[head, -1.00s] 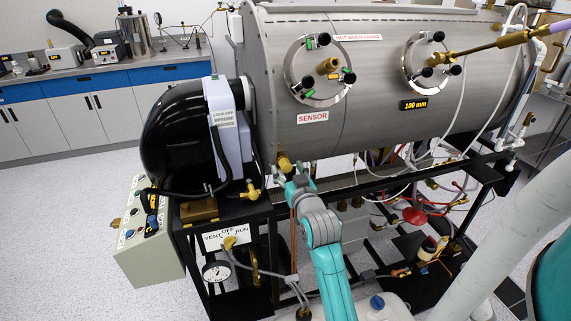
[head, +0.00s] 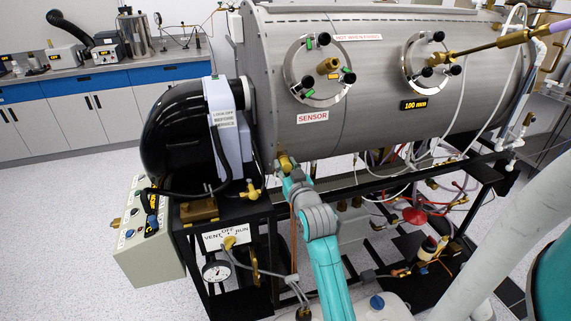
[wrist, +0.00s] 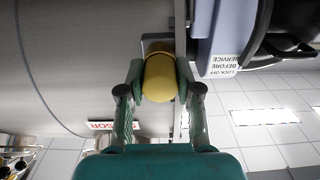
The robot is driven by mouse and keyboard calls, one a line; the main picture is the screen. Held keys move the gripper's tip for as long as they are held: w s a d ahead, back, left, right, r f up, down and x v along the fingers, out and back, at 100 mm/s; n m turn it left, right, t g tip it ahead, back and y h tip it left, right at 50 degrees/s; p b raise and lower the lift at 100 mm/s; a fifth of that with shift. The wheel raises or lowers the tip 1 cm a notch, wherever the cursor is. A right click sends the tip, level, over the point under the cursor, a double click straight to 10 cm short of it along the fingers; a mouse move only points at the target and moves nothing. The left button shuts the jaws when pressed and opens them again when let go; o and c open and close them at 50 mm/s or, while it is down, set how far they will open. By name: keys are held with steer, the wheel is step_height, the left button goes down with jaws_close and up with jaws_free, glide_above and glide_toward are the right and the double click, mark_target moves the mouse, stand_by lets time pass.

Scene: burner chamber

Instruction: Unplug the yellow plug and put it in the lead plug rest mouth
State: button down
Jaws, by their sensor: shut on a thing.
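The yellow plug (head: 284,162) is at the lower left end of the big steel chamber, just under its shell. In the wrist view the plug (wrist: 159,78) shows as a rounded yellow body between the two fingers. My gripper (wrist: 158,88) is shut on it, one finger on each side. In the head view my gripper (head: 287,172) reaches up to the plug from below. The plug's far end is up against a dark grey bracket (wrist: 156,42); I cannot tell whether it is still seated there. I cannot make out the lead plug rest mouth for certain.
The steel chamber (head: 380,90) fills the space above my arm. A black blower housing (head: 175,135) with a pale lock-off box (head: 222,130) stands to the left. A brass valve (head: 251,190) and a brass block (head: 199,210) sit on the black frame nearby. Hoses hang below.

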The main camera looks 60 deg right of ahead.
mark_target(287, 169)
steer(key=shift+s+a, duration=0.35)
steer(key=shift+s, duration=0.15)
stand_by(0.5)
steer(key=c, duration=1.6)
jaws_free()
jaws_close()
steer(key=shift+s+a, duration=0.1)
steer(key=shift+s, duration=0.05)
steer(key=shift+v, duration=1.9)
steer(key=shift+a, duration=0.1)
